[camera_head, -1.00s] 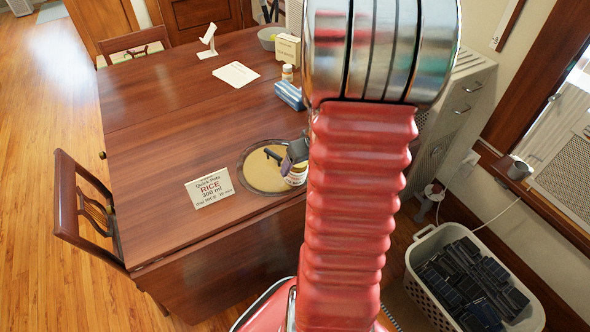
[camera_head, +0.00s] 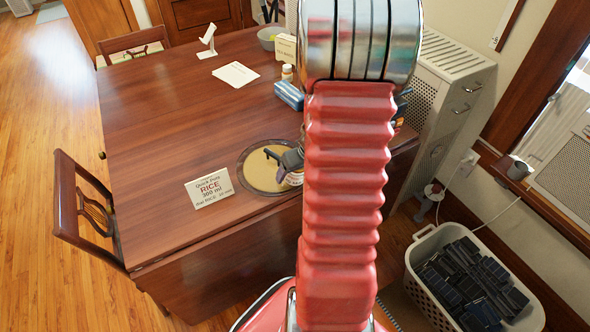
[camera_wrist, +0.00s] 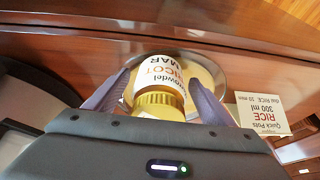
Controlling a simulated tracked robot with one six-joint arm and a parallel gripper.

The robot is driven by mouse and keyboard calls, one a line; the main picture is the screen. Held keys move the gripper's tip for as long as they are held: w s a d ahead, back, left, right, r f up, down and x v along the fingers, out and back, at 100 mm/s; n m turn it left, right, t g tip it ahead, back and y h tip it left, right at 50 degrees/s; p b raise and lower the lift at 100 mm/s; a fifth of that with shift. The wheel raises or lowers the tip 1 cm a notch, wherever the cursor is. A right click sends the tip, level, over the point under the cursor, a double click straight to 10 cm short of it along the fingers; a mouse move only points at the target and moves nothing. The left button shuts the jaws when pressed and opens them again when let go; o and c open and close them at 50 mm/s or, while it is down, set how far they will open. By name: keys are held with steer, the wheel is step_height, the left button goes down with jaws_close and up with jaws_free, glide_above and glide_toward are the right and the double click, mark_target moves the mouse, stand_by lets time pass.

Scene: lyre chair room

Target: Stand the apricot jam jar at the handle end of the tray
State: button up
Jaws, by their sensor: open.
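The apricot jam jar (camera_wrist: 162,75) has a white label with partly readable text and a gold lid. It is between my gripper's two purple fingers in the wrist view, its lid towards my palm. In the head view a small part of the jar (camera_head: 294,179) shows below my gripper (camera_head: 281,168), at the right part of the round tray. The tray (camera_head: 258,177) has a beige floor and a metal rim; it also shows behind the jar in the wrist view (camera_wrist: 216,72). My gripper (camera_wrist: 158,82) is open around the jar. My arm hides the tray's right edge, and I cannot make out its handle.
A rice card (camera_head: 209,189) stands just left of the tray. A blue packet (camera_head: 289,96), a small bottle (camera_head: 287,73) and a sheet of paper (camera_head: 236,75) are farther back on the table (camera_head: 160,130). The table's left side is clear. A basket (camera_head: 440,285) stands on the floor.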

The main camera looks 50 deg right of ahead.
steer(key=shift+w+f, duration=0.15)
steer(key=shift+f, duration=0.15)
stand_by(0.4)
steer(key=c, duration=1.6)
steer(key=shift+r, duration=0.2)
steer(key=shift+r, duration=4.85)
